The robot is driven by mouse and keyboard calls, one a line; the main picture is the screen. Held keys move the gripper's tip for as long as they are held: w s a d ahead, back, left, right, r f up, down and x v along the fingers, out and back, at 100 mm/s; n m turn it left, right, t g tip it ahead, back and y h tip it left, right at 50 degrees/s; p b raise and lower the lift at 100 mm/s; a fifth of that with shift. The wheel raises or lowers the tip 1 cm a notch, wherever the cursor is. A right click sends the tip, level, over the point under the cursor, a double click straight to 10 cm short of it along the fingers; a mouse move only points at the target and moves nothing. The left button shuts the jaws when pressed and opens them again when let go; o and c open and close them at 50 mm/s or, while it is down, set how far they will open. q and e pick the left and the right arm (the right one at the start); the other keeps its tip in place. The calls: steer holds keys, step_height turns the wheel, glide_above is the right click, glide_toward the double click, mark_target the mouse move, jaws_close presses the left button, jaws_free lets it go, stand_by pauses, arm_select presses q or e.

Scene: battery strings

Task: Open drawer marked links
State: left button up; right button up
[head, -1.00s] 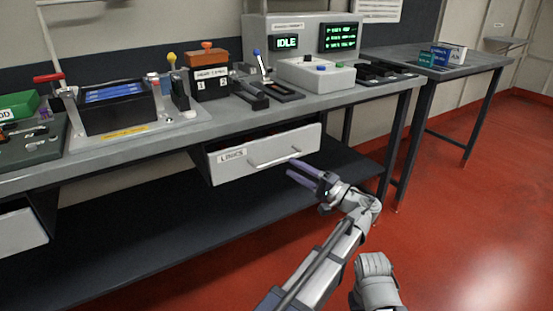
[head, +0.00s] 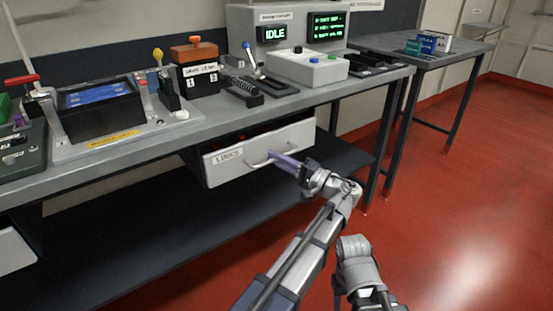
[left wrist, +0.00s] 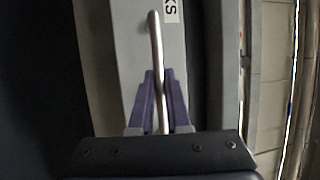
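The drawer marked links (head: 230,170) hangs under the workbench, with a white front, a label at its left and a bar handle. A dark gap with reddish contents shows above its front, so it seems to stand a little out. My left gripper (head: 280,160) is at the right part of the handle. In the left wrist view the handle bar (left wrist: 154,40) runs between the two purple fingers of the left gripper (left wrist: 158,80), which are close together on both sides of it. The label's end (left wrist: 171,10) shows beside the bar. My right gripper is not in view.
The workbench (head: 215,112) carries a black bin, levers, an orange-topped box and a console with an IDLE screen (head: 275,34). A lower shelf (head: 130,215) runs beneath. Another drawer front (head: 14,252) shows at the left edge. Red floor is clear at the right.

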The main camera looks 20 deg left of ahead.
arm_select(q)
jaws_close()
steer(key=shift+s, duration=0.1)
stand_by(1.0)
